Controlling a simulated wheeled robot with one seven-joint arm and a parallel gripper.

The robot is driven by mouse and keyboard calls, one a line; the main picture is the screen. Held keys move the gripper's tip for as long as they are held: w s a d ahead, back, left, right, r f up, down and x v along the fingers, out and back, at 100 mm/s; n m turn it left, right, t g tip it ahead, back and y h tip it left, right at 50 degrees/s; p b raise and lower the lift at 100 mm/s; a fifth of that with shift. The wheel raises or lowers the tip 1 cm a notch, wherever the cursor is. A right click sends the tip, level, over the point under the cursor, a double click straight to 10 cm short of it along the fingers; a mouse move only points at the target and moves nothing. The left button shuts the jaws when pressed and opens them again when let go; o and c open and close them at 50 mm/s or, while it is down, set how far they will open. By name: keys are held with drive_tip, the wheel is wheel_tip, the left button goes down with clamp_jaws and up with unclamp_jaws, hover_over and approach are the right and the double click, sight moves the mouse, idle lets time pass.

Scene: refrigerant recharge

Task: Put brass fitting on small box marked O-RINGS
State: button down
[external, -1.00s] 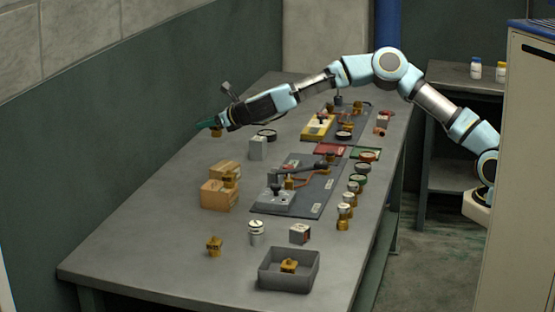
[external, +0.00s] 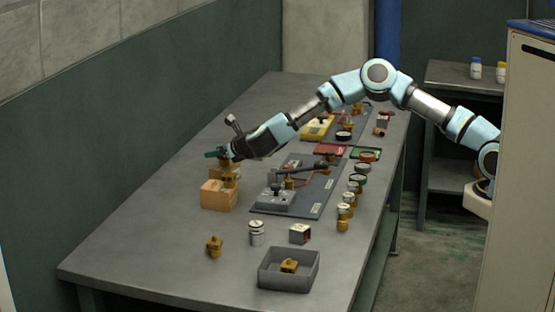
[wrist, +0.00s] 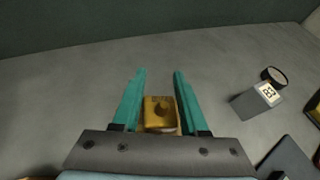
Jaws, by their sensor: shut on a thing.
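My gripper (external: 214,154) has teal fingers and is shut on a brass fitting (wrist: 160,113), which sits between the fingers in the wrist view. In the external view my gripper is above and just behind the cardboard boxes at the table's left side. The front cardboard box (external: 216,196) has another brass fitting (external: 229,182) on it; a second cardboard box (external: 216,174) is partly hidden behind it. I cannot read O-RINGS on any box.
A brass fitting (external: 214,246) stands near the front left, beside a white canister (external: 256,233). A grey tray (external: 271,281) holds another fitting. A dark mat (external: 318,205) with metal parts fills the middle. The wrist view shows a grey labelled block (wrist: 250,103) to the right.

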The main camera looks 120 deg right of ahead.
drive_tip(key=shift+r, duration=0.1)
drive_tip(key=shift+c, duration=2.2)
unclamp_jaws()
